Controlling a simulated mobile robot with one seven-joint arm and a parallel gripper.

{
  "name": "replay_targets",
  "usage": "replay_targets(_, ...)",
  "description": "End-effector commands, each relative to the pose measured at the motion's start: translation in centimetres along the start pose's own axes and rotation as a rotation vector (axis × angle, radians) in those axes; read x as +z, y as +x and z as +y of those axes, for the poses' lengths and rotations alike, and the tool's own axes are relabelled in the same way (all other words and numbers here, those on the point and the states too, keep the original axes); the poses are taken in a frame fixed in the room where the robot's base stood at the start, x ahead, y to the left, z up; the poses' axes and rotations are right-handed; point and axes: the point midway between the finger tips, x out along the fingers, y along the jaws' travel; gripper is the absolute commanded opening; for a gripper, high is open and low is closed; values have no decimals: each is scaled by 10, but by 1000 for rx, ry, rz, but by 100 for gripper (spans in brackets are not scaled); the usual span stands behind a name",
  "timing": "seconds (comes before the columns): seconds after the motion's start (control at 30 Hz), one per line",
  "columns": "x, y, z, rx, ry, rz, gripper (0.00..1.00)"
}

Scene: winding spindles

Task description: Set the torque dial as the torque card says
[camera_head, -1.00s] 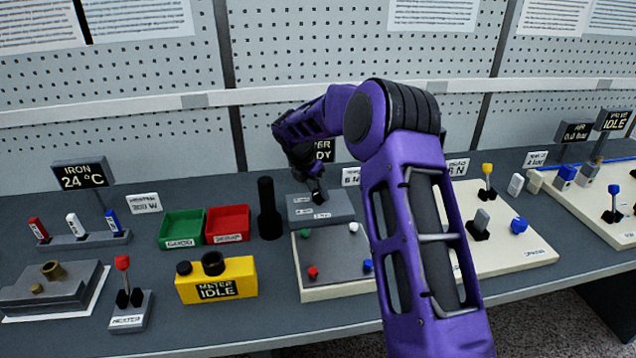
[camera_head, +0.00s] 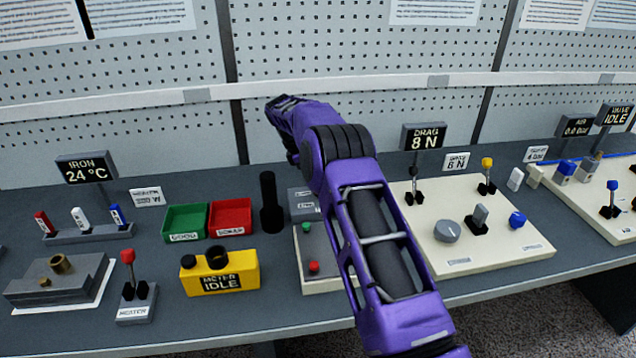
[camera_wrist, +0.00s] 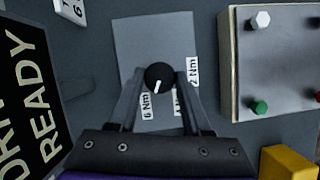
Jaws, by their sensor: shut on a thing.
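The black torque dial (camera_wrist: 160,77) sits on a grey block (camera_wrist: 180,30) in the wrist view. My gripper (camera_wrist: 158,84) is shut on the dial, one finger on each side. The dial's white pointer points down and slightly left in the picture. A 6 Nm label (camera_wrist: 146,106) is at lower left, a 2 Nm label (camera_wrist: 194,70) at right, and another label (camera_wrist: 177,102) is partly hidden by a finger. A white card (camera_wrist: 70,9), cut off at the top left, shows a 6. In the head view my arm hides the dial and gripper; part of the block (camera_head: 300,206) shows.
A black sign (camera_wrist: 30,100) reading READY stands close at the left in the wrist view. A plate with coloured knobs (camera_wrist: 280,70) is at the right. A black cylinder (camera_head: 269,203), a red bin (camera_head: 230,217) and a yellow meter (camera_head: 220,274) stand left of my arm.

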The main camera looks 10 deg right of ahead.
Motion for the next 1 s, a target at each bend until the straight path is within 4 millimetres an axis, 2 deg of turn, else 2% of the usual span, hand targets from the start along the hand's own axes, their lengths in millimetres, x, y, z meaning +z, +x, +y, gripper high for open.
replay_targets(0.3,-1,0,1,-38,91,1,0)
replay_targets(0.8,-1,0,0,-45,105,1,0)
replay_targets(0.83,-1,1,0,-45,105,1,54)
replay_targets(0.97,0,0,0,-45,105,1,77)
replay_targets(1.0,0,0,0,-45,105,1,79)
